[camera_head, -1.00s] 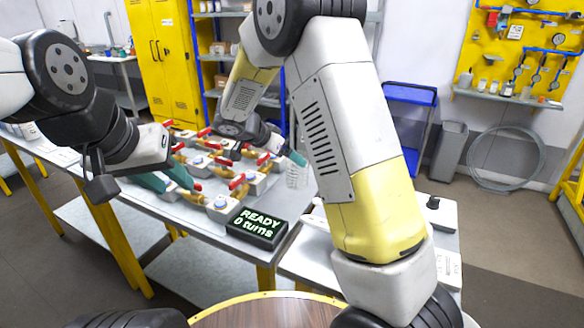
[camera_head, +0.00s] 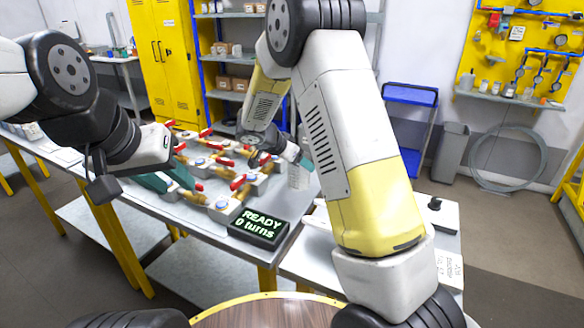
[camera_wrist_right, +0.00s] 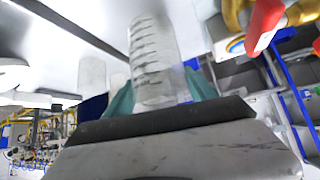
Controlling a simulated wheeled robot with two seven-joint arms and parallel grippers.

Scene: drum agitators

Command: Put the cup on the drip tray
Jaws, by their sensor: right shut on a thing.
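A clear ribbed cup (camera_wrist_right: 153,50) is between the two teal fingers of my right gripper (camera_wrist_right: 160,92) in the right wrist view. The gripper is shut on it. In the head view my right gripper (camera_head: 302,161) is at the right end of the bench, beside the row of taps, and the pale cup (camera_head: 298,178) shows faintly there. My left gripper (camera_head: 168,180), with teal fingers, is over the left part of the bench near the taps. Its fingers look apart and empty. I cannot make out the drip tray in either view.
Brass taps with red handles (camera_head: 238,182) on grey blocks fill the middle of the bench (camera_head: 190,262). A black display (camera_head: 258,228) reading "READY 0 turns" sits at its front edge. Another translucent cylinder (camera_wrist_right: 92,75) shows in the right wrist view. A blue cart (camera_head: 410,95) stands behind.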

